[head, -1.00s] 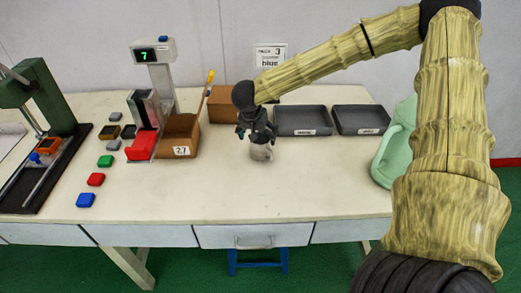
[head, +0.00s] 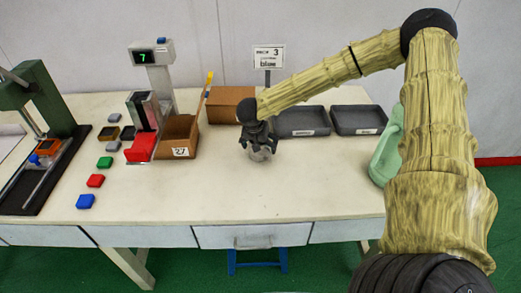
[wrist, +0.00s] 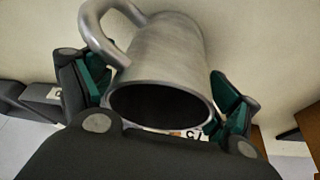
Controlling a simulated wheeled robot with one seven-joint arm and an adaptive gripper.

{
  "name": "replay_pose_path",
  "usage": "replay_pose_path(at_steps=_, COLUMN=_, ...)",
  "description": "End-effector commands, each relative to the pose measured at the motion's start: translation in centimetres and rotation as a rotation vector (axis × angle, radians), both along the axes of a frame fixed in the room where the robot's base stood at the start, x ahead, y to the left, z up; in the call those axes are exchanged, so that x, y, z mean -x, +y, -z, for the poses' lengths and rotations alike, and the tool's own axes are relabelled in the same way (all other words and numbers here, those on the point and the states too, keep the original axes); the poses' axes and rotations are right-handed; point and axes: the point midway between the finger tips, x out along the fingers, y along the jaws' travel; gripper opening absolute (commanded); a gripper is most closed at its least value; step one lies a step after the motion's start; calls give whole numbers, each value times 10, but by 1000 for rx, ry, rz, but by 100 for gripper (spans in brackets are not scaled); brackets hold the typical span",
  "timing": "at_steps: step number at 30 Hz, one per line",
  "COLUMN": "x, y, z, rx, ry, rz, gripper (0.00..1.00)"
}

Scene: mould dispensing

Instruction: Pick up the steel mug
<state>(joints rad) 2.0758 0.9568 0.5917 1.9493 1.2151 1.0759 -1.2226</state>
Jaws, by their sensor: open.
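The steel mug (head: 261,154) stands on the white table below my gripper, mostly hidden by it in the head view. In the wrist view the grey metal mug (wrist: 168,55) fills the middle, its dark open mouth facing the camera and its handle at upper left. My gripper (head: 259,142) is open over the mug. In the wrist view my gripper's fingers (wrist: 158,95) lie on either side of the mug, with green inner pads. A small gap seems to show on the right; contact on the left is unclear.
A cardboard bin marked 27 (head: 178,140) stands left of the gripper, with a brown box (head: 231,104) behind. Two dark trays (head: 303,123) (head: 357,121) are to the back right. A green jug-like container (head: 388,150) stands at the right. The front tabletop (head: 230,195) is clear.

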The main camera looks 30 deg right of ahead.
Motion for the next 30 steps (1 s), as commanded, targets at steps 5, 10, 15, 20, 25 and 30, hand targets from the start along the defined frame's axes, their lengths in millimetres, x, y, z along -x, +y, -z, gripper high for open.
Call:
replay_pose_path(at_steps=5, x=-1, y=-1, z=4, rx=-1, ry=1, rz=0, gripper=89)
replay_pose_path(at_steps=10, x=0, y=-1, z=4, rx=-1, ry=1, rz=0, gripper=87)
replay_pose_path(at_steps=15, x=0, y=-1, z=3, rx=0, ry=0, rz=0, gripper=56)
replay_pose_path(at_steps=20, x=0, y=-1, z=4, rx=0, ry=0, rz=0, gripper=41)
replay_pose_path(at_steps=25, x=0, y=-1, z=4, rx=0, ry=0, rz=0, gripper=41)
replay_pose_path(at_steps=30, x=-1, y=-1, z=2, rx=0, ry=0, rz=0, gripper=40)
